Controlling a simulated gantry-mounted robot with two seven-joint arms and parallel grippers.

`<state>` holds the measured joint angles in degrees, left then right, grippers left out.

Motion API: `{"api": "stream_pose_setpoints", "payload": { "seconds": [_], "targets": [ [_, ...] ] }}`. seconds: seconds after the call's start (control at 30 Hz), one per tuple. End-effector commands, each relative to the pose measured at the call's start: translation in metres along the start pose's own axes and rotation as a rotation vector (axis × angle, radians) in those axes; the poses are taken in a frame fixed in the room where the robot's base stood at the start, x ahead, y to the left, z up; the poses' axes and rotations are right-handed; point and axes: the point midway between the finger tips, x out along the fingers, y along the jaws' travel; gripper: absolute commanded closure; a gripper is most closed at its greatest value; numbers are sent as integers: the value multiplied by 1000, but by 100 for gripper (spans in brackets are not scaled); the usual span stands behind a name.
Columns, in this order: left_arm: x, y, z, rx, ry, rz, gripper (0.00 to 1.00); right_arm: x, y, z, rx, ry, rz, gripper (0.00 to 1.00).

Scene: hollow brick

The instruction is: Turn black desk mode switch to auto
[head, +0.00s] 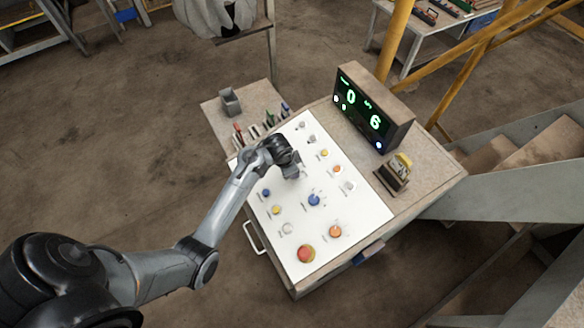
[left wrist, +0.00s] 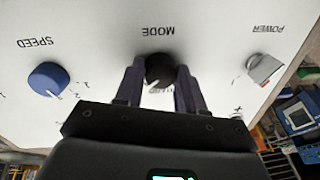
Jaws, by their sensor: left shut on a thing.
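The black mode switch (left wrist: 158,69) is a round knob on the white panel (head: 365,215), under the upside-down label MODE in the left wrist view. A pale pointer mark on it faces the lower edge of that view. Lettering just below the knob is partly hidden and I cannot read all of it. My left gripper (left wrist: 160,75) has one finger on each side of the knob and is shut on it. In the head view my left gripper (head: 291,170) is over the panel's left middle part and hides the switch. My right gripper is not in view.
A blue speed knob (left wrist: 48,78) and a grey power switch (left wrist: 264,69) flank the mode switch. A red mushroom button (head: 306,253) is at the panel's near end. A display box (head: 398,108) and a small yellow-topped device (head: 395,172) stand on the desk's right side.

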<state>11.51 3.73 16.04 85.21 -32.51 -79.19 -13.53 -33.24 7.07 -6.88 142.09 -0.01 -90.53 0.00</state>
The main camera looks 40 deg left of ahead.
Motion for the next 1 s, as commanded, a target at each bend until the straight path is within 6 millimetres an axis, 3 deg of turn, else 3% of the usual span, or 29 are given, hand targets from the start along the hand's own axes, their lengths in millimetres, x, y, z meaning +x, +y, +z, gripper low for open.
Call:
{"api": "stream_pose_setpoints", "payload": {
  "seconds": [0.27,0.3,0.47,0.8,1.0],
  "targets": [
    [-1,0,0,4,1,-1,92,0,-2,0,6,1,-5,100],
    [-1,0,0,4,1,-1,60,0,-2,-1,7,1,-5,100],
    [0,0,0,3,0,-1,36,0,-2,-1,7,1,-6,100],
    [-2,0,-1,1,2,0,36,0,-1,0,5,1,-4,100],
    [-20,1,-2,0,5,0,36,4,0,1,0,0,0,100]
  ]
}}
